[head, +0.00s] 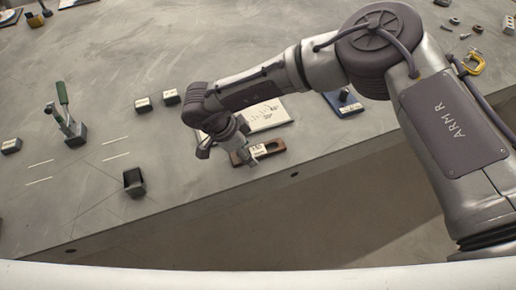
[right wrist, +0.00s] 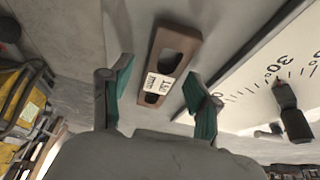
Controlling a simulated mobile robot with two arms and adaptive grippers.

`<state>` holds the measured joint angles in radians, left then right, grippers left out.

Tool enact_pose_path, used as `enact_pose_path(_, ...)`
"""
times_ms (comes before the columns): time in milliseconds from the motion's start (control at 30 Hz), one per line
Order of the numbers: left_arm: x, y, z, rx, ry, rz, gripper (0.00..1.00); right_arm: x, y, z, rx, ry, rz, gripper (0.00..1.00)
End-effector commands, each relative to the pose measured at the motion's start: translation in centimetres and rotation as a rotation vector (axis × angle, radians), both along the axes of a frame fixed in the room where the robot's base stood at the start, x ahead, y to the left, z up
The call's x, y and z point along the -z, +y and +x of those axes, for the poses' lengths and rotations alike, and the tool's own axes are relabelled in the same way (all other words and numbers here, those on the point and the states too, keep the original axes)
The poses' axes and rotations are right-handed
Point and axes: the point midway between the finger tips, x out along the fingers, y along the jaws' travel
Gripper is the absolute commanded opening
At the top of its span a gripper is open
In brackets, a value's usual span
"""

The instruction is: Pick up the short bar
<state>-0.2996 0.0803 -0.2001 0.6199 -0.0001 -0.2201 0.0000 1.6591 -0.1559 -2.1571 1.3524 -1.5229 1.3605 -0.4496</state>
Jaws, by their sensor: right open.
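A short brown bar (head: 272,148) with dark slots and a white label lies flat on the grey table near its front edge. In the right wrist view the bar (right wrist: 178,32) runs lengthwise between two green-padded fingers. My right gripper (head: 228,152) is open and hangs over the left end of the bar, hiding part of it in the head view. In the right wrist view my right gripper (right wrist: 160,98) has a gap on both sides of the bar, and nothing is held. My left gripper is not in view.
A green-handled clamp (head: 68,122), small dark blocks (head: 143,104) and an open dark holder (head: 134,182) stand to the left. The table edge is close in front.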

Motion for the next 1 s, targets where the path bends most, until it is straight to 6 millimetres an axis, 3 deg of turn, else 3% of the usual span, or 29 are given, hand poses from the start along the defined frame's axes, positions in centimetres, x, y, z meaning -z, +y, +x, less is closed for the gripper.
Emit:
enact_pose_path(300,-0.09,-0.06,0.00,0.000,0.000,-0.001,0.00,0.76,-0.26,0.10,-0.001,0.000,0.001,0.61)
enact_pose_path(667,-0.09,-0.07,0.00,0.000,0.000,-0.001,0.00,0.76,-0.26,0.06,-0.001,0.001,0.001,0.03)
enact_pose_path(1000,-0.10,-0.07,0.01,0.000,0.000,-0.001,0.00,0.68,-0.26,0.09,0.000,-0.001,0.000,0.00)
